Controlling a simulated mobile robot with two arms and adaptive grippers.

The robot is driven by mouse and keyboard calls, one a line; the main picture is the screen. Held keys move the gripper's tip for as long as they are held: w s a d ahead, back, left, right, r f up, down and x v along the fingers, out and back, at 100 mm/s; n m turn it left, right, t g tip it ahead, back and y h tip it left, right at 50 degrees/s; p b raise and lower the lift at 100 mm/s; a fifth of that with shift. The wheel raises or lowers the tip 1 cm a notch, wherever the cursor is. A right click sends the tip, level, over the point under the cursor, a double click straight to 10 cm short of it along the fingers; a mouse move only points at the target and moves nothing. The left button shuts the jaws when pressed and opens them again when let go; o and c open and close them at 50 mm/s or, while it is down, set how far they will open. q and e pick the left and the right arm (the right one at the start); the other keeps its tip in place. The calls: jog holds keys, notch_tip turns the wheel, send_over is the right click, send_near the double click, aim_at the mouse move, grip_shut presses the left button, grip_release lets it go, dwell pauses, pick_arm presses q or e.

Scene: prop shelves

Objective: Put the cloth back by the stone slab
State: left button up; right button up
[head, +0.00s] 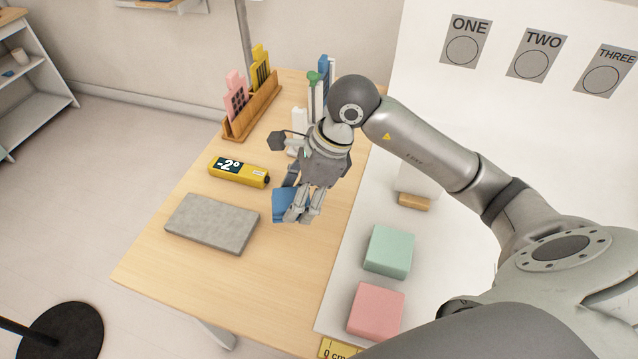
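The grey stone slab (210,224) lies flat on the wooden table, left of my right gripper. My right gripper (302,214) points down over the table to the right of the slab. A blue piece, which looks like the cloth (280,205), shows at its fingertips and partly behind them. The fingers hide part of the cloth, and I cannot tell whether they grip it or only stand around it. The cloth is apart from the slab, with bare wood between them. My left gripper is not in view.
A yellow thermometer-like device (238,172) reading "-2°" lies behind the slab. A wooden rack (252,112) with pink and yellow pieces stands farther back. Green (388,250) and pink (376,310) blocks sit on the white surface at right. The table front is clear.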

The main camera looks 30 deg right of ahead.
jog(key=shift+w+d, duration=0.2)
jog(key=shift+d, duration=0.05)
jog(key=w+d+f+p, duration=0.2)
jog(key=w+d+f, duration=0.1)
jog(key=w+d, duration=0.25)
jog(key=p, duration=0.1)
send_over(312, 192)
jog(key=s, duration=0.2)
jog(key=shift+m, duration=0.3)
jog(key=f, duration=0.5)
jog(key=shift+w+d+f, duration=0.15)
jog(key=shift+d, duration=0.05)
jog(key=shift+w+d+f+p, duration=0.3)
jog(key=shift+w+d+f, duration=0.1)
jog(key=shift+f, duration=0.25)
notch_tip(312, 192, down, 2)
jog(key=shift+f+p, duration=0.1)
jog(key=shift+p, duration=0.55)
jog(key=shift+f, duration=0.6)
